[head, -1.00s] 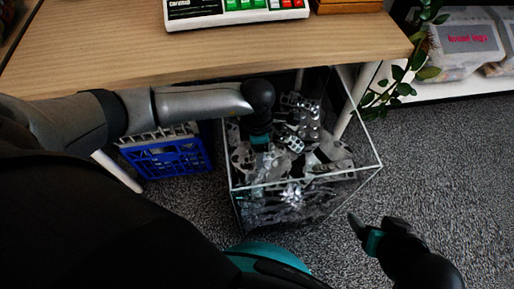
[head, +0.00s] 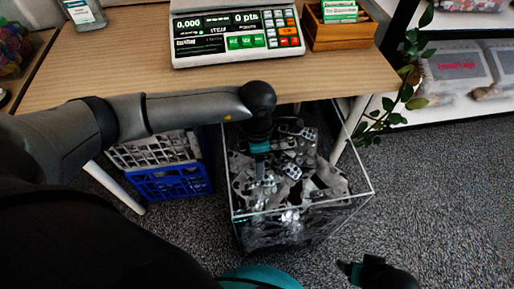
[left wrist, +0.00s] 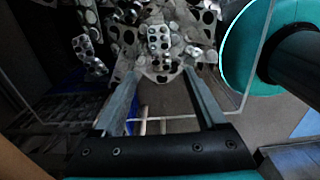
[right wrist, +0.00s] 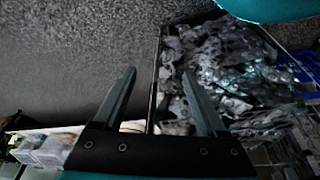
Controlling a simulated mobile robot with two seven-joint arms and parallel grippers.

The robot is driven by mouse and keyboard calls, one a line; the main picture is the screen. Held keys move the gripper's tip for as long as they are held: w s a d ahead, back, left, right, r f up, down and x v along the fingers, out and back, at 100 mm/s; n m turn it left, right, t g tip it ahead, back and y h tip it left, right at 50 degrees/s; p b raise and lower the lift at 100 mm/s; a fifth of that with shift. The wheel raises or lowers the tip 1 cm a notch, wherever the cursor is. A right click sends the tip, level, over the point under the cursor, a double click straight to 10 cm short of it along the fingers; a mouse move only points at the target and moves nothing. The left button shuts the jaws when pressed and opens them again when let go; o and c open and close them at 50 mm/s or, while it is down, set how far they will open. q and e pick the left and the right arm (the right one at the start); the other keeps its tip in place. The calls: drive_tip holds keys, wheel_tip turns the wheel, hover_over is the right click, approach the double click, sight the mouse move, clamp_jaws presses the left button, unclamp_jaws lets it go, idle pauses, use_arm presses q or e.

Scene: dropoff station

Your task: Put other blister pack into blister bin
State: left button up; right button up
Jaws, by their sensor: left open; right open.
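The blister bin (head: 300,209) is a clear box on the floor, partly under the table edge, filled with many silver blister packs. My left gripper (head: 260,172) reaches down into its upper part, open. In the left wrist view a silver blister pack (left wrist: 160,40) lies on the pile just beyond the open left fingertips (left wrist: 160,78), with nothing seen gripped. My right gripper (head: 347,267) is low at the right, outside the bin. In the right wrist view its fingers (right wrist: 158,75) are open and empty, with the bin's edge showing behind them. I cannot single out the other blister pack.
The wooden table (head: 130,62) carries a scale (head: 237,38) reading 0,000, a wooden tray (head: 341,38) with small boxes and a bottle (head: 84,13). Blue and grey crates (head: 168,182) stand left of the bin. A plant (head: 405,95) and shelf (head: 420,113) are right. Carpet at right is clear.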

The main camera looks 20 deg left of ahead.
use_arm(q)
drive_tip(key=shift+r+p, duration=0.5)
drive_tip(key=shift+r, duration=1)
use_arm(e)
drive_tip(key=shift+s+f+g, duration=0.15)
drive_tip(key=shift+s+f, duration=0.15)
drive_tip(key=shift+f, duration=0.4)
drive_tip(key=shift+s+f+g, duration=0.15)
drive_tip(key=shift+s+f, duration=0.1)
drive_tip(key=shift+f, duration=0.4)
